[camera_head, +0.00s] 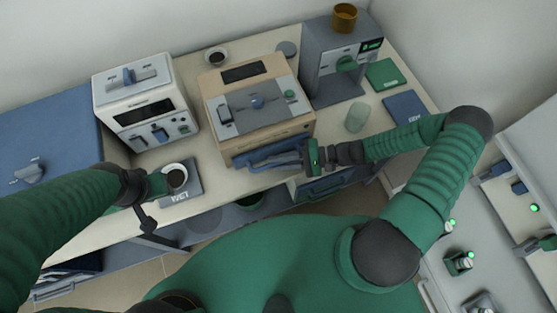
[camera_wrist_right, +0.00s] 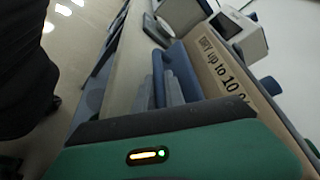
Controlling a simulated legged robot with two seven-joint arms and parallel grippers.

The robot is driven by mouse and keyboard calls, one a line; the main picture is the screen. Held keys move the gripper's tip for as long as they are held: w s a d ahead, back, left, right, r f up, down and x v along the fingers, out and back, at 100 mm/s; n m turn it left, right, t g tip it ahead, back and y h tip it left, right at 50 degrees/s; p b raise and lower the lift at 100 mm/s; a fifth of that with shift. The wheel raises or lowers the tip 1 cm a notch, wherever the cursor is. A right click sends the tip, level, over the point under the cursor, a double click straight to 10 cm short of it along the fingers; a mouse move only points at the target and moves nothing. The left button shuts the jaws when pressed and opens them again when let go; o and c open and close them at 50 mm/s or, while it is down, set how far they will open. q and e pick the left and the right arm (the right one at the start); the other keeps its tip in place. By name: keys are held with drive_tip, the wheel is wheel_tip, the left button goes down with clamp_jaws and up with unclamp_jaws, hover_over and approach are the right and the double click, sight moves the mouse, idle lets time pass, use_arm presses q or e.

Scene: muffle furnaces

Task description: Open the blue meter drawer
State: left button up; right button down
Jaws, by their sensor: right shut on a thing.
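The beige meter (camera_head: 250,105) stands on the counter in the middle of the head view. Its blue drawer front and handle (camera_head: 262,151) run along the lower front edge. My right gripper (camera_head: 285,161) reaches in from the right and is shut on the blue handle. In the right wrist view its grey fingers (camera_wrist_right: 165,92) lie along the blue handle (camera_wrist_right: 182,72), beside the beige panel with printed text. My fingers partly hide the drawer front.
A white device (camera_head: 146,98) stands left of the meter, and a grey machine (camera_head: 333,65) with an orange cup on top stands right. The white cup (camera_head: 175,178) sits on a dark mat. A pale green glass (camera_head: 357,117) stands near my right forearm.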

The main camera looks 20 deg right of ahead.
drive_tip(key=shift+d, duration=0.15)
drive_tip(key=shift+s, duration=0.35)
drive_tip(key=s+p, duration=0.3)
drive_tip(key=s, duration=1.4)
drive_tip(key=shift+s+d, duration=0.2)
drive_tip(key=shift+s, duration=0.1)
drive_tip(key=c, duration=1.7)
unclamp_jaws()
drive_tip(key=shift+c, duration=0.2)
drive_tip(key=shift+o, duration=0.2)
drive_tip(key=shift+d, duration=0.1)
drive_tip(key=shift+d, duration=0.1)
